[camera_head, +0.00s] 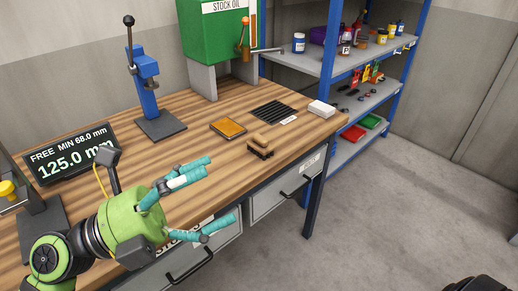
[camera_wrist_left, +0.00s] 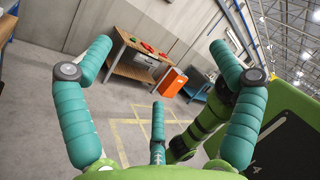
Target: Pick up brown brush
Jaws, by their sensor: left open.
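The brown brush (camera_head: 260,147) lies on the wooden workbench (camera_head: 196,128), near its front edge, with a brown top and a dark lower part. My left gripper (camera_head: 214,190) is open and empty in the head view. It hangs over the front edge of the bench, to the left of the brush and nearer to me, apart from it. In the left wrist view its teal fingers (camera_wrist_left: 160,50) are spread wide with nothing between them. The brush does not show in that view. My right gripper is in neither view.
An orange-topped tray (camera_head: 228,128), a black slotted plate (camera_head: 272,111) and a white box (camera_head: 321,109) lie near the brush. A blue press (camera_head: 146,85) and a display (camera_head: 72,152) stand further left. Blue-framed shelves (camera_head: 330,62) stand behind the bench's right end.

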